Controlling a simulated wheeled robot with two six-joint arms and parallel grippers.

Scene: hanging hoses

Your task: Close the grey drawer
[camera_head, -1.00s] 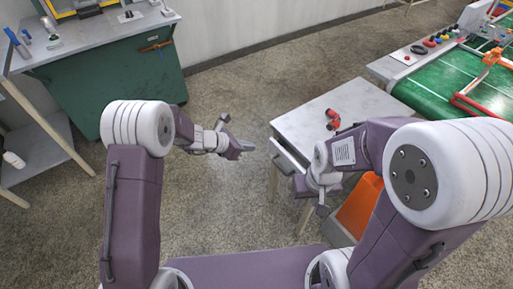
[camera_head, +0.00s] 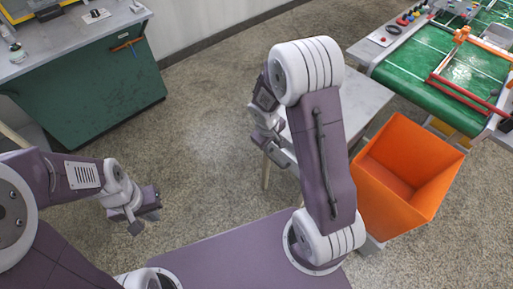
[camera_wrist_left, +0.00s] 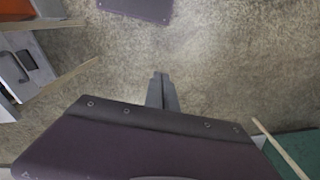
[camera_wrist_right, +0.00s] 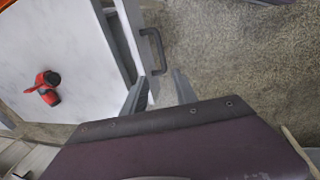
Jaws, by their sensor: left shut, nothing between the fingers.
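The grey drawer (camera_wrist_right: 134,28) is in the pale table (camera_wrist_right: 75,60). In the right wrist view a narrow dark gap shows between its front and the tabletop, so it stands a little open. Its dark bar handle (camera_wrist_right: 156,48) faces the floor side. My right gripper (camera_wrist_right: 160,92) is open, with its fingers near the handle's lower end; I cannot tell whether they touch. In the head view my right arm hides most of the drawer. My left gripper (camera_head: 148,218) is shut and empty over open floor, well away from the drawer. The handle also shows in the left wrist view (camera_wrist_left: 24,64).
A red tool (camera_wrist_right: 44,88) lies on the pale tabletop. An orange bin (camera_head: 405,180) stands right of my right arm. A green conveyor (camera_head: 440,75) is at the right, a green workbench (camera_head: 90,85) at back left. Floor between is clear.

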